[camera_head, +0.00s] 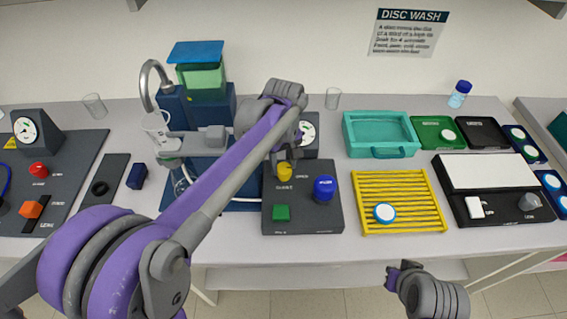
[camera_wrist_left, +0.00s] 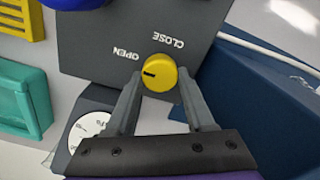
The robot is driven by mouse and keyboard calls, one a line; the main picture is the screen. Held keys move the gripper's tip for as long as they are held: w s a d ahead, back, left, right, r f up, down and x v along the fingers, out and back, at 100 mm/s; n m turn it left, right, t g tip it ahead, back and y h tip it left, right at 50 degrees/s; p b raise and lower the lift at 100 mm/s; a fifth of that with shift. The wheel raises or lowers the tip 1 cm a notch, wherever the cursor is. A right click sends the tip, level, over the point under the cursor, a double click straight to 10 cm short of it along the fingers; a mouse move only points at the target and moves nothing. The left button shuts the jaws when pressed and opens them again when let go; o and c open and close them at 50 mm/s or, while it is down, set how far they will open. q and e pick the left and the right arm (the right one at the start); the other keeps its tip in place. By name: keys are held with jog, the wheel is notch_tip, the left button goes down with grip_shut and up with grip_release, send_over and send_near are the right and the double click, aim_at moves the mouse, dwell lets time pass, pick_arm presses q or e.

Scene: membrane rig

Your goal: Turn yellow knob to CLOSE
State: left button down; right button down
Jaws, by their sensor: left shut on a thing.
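The yellow knob (camera_head: 284,169) stands on a dark grey panel (camera_head: 315,217), next to a blue knob (camera_head: 324,188) and a green square button (camera_head: 281,212). In the left wrist view the yellow knob (camera_wrist_left: 158,73) is seen from above, with CLOSE and OPEN printed upside down beside it. Its short black mark points left in that view, on the OPEN side. My left gripper (camera_wrist_left: 158,82) is shut on the yellow knob, one finger on each side. In the head view my left arm hides part of the panel's far side.
A yellow rack (camera_head: 364,200) with a blue-and-white disc (camera_head: 384,213) lies right of the panel. A teal tray (camera_head: 380,152) and a gauge (camera_head: 307,132) stand behind. A blue stand with a glass flask is to the left, partly behind my arm.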

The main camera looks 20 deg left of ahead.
pick_arm(q)
jog(key=m, duration=0.8)
jog(key=shift+d+m+b, duration=0.15)
jog(key=shift+m+b, duration=0.2)
jog(key=shift+m, duration=0.05)
jog(key=m, duration=0.8)
jog(key=shift+d+m, duration=0.1)
jog(key=shift+m, duration=0.2)
jog(key=shift+c, duration=1.3)
grip_release()
